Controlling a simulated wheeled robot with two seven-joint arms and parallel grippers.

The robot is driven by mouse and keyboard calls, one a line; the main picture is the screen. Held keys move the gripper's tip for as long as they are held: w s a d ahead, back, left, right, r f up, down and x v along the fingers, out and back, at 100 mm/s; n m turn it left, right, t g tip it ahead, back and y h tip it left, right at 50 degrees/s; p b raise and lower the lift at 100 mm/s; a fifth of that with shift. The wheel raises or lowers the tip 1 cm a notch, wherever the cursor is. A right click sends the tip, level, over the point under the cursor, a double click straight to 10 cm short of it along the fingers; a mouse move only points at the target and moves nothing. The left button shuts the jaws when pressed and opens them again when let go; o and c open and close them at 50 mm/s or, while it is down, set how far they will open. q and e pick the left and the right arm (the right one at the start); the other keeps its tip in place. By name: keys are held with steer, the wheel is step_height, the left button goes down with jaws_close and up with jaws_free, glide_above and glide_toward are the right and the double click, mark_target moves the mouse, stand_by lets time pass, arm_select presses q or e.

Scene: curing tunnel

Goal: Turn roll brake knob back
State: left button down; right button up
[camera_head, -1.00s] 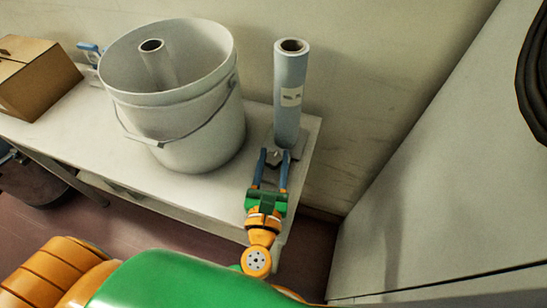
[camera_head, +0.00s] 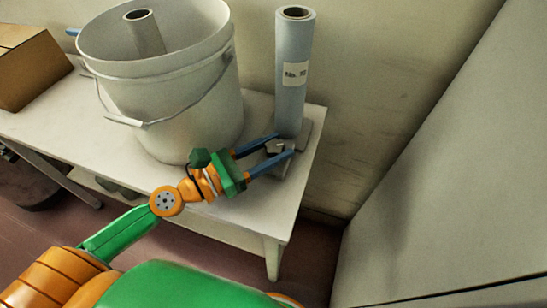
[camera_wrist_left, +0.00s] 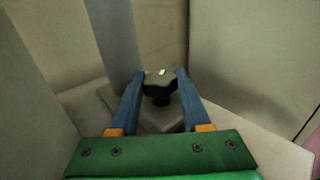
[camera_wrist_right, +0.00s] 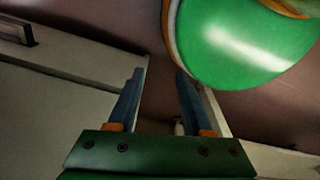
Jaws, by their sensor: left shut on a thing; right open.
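The roll brake knob (camera_wrist_left: 160,84) is a dark lobed knob with a small light mark on top, at the foot of the upright roll. In the head view the knob (camera_head: 275,147) shows partly between the fingers. My left gripper (camera_head: 284,144) is shut on it, one blue finger on each side; this also shows in the left wrist view (camera_wrist_left: 160,80). The pale blue-grey roll (camera_head: 292,75) with a small label stands upright on a grey base (camera_head: 298,140). My right gripper (camera_wrist_right: 158,75) is open and empty, seen only in the right wrist view.
A large white bucket (camera_head: 190,110) with a wire handle stands left of the roll, close to my left gripper, with a tube inside. A cardboard box (camera_head: 28,65) sits at the far left of the white table (camera_head: 95,125). A grey cabinet (camera_head: 440,160) stands at the right.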

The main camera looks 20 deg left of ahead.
arm_select(q)
steer(key=shift+f+m+g+h+b, duration=0.25)
steer(key=shift+m+g+h+b, duration=0.45)
steer(key=shift+g+h+b, duration=0.1)
steer(key=shift+r+m+g+h+b, duration=0.2)
steer(key=shift+m+g+h+b, duration=0.7)
steer(key=shift+g, duration=0.3)
arm_select(e)
steer(key=shift+f, duration=2.15)
arm_select(q)
steer(key=shift+m+g, duration=0.3)
steer(key=shift+c, duration=1.8)
jaws_free()
